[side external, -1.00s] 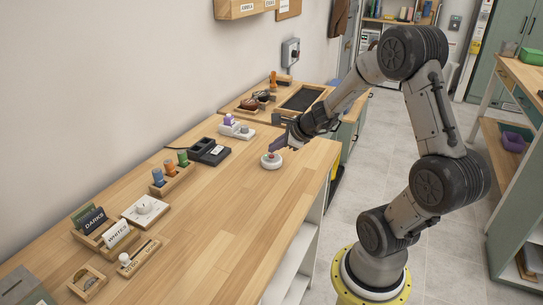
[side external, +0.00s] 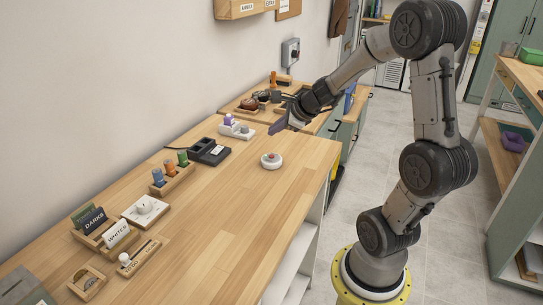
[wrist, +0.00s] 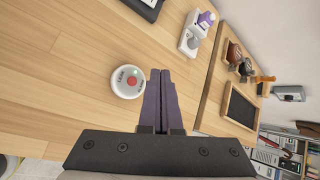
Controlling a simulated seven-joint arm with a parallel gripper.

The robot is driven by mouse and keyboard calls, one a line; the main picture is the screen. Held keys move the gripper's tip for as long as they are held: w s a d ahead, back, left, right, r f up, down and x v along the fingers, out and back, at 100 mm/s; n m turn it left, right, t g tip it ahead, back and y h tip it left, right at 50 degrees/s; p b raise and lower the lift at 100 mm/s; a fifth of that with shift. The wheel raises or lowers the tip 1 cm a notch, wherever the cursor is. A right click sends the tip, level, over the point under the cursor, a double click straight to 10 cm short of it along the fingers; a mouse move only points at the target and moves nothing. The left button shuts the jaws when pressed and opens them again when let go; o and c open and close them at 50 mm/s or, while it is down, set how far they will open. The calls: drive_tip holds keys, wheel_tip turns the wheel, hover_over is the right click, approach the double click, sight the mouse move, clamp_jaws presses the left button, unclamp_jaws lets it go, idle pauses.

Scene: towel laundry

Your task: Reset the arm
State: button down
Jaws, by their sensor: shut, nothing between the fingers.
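My gripper (side external: 279,125) is raised above the wooden counter, with its purple fingers closed together and nothing between them. The closed fingers (wrist: 160,98) also show in the wrist view. A round white button unit (side external: 271,160) with a red centre sits on the counter below and in front of the gripper, apart from it. In the wrist view the button unit (wrist: 128,82) lies just left of the fingers, with a small green light and lettering on its top.
The wooden counter (side external: 225,215) holds a white holder with a purple-capped bottle (side external: 236,128), a black device (side external: 209,151), a rack of coloured spools (side external: 170,172), a white dial (side external: 146,210) and DARKS and WHITES cards (side external: 105,228). A dark-lined tray stands behind. The counter's front middle is clear.

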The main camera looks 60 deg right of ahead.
drive_tip(key=shift+r, duration=0.15)
drive_tip(key=w+a+r+n+t+y, duration=0.1)
drive_tip(key=w+a+r+n, duration=0.25)
drive_tip(key=a+r, duration=0.4)
drive_tip(key=s+a+r+n+y, duration=0.2)
drive_tip(key=s+a+n, duration=0.1)
drive_tip(key=a+n, duration=0.4)
drive_tip(key=s+a+r+n+y, duration=0.1)
drive_tip(key=s+a+n+y, duration=0.15)
drive_tip(key=a+n, duration=0.45)
drive_tip(key=s+a+n+g, duration=0.1)
drive_tip(key=s+a+n, duration=0.45)
drive_tip(key=s, duration=0.25)
drive_tip(key=s+d+f+n+g+h, duration=0.2)
drive_tip(key=s+d+f+n+g, duration=0.1)
drive_tip(key=s+f+n, duration=0.2)
drive_tip(key=s+n, duration=0.2)
drive_tip(key=shift+s+d+f+n+h, duration=0.3)
drive_tip(key=shift+s+d+h, duration=0.05)
drive_tip(key=shift+s+d, duration=0.05)
